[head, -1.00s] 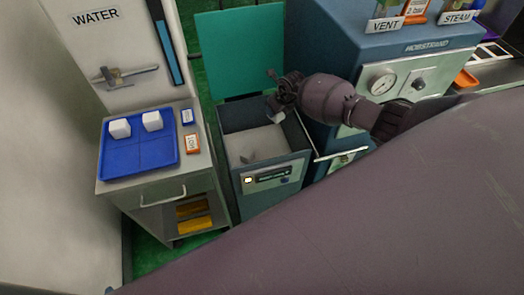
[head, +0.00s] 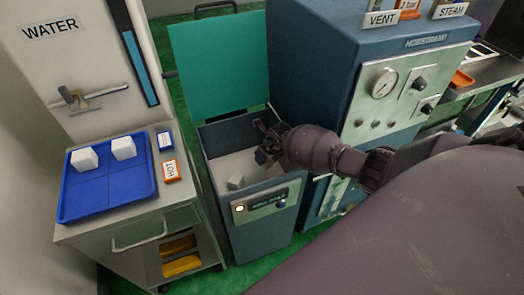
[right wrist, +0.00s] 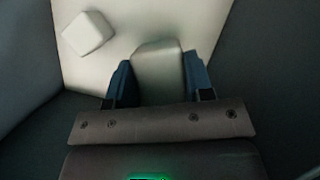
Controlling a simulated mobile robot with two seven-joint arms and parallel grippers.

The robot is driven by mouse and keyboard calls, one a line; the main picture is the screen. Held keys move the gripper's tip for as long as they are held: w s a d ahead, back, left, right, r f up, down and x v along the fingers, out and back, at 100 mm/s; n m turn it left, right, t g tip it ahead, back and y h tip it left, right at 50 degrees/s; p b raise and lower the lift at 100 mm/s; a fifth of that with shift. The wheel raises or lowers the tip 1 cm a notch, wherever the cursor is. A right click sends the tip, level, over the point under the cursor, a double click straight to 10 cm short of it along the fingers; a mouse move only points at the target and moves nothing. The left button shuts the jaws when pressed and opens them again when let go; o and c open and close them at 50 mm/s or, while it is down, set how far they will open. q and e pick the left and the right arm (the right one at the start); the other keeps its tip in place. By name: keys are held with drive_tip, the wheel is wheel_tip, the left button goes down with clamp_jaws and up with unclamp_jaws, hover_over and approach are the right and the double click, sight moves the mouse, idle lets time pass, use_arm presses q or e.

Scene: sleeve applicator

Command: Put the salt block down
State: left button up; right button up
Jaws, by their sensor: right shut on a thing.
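My right gripper (head: 266,148) reaches down into the open bin (head: 212,165), past its upper rim. In the right wrist view its blue fingers (right wrist: 160,85) are shut on a pale salt block (right wrist: 158,68), one finger on each side. The block's lower end is hidden by the gripper, and I cannot tell whether it touches the bin floor (right wrist: 135,22). A second salt block (right wrist: 88,33) lies apart on that floor, to the left; it also shows in the head view (head: 236,182). My left gripper is not in view.
The bin's green lid (head: 218,70) stands open behind it. A blue tray (head: 85,200) with two white blocks (head: 123,148) sits on a cart at left, beside blue and orange labelled boxes (head: 170,170). A blue machine with a gauge (head: 384,83) stands close on the right.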

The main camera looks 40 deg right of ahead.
sight(265, 165)
drive_tip(key=shift+f, duration=0.2)
wheel_tip(265, 165, down, 4)
drive_tip(key=shift+s+r+b, duration=0.1)
drive_tip(key=shift+s+b, duration=0.05)
drive_tip(key=shift+b, duration=0.95)
drive_tip(key=shift+f, duration=0.4)
drive_tip(key=shift+w+r, duration=0.2)
drive_tip(key=shift+r, duration=0.15)
drive_tip(key=shift+f+b, duration=0.3)
drive_tip(key=shift+f, duration=0.25)
drive_tip(key=shift+f, duration=0.1)
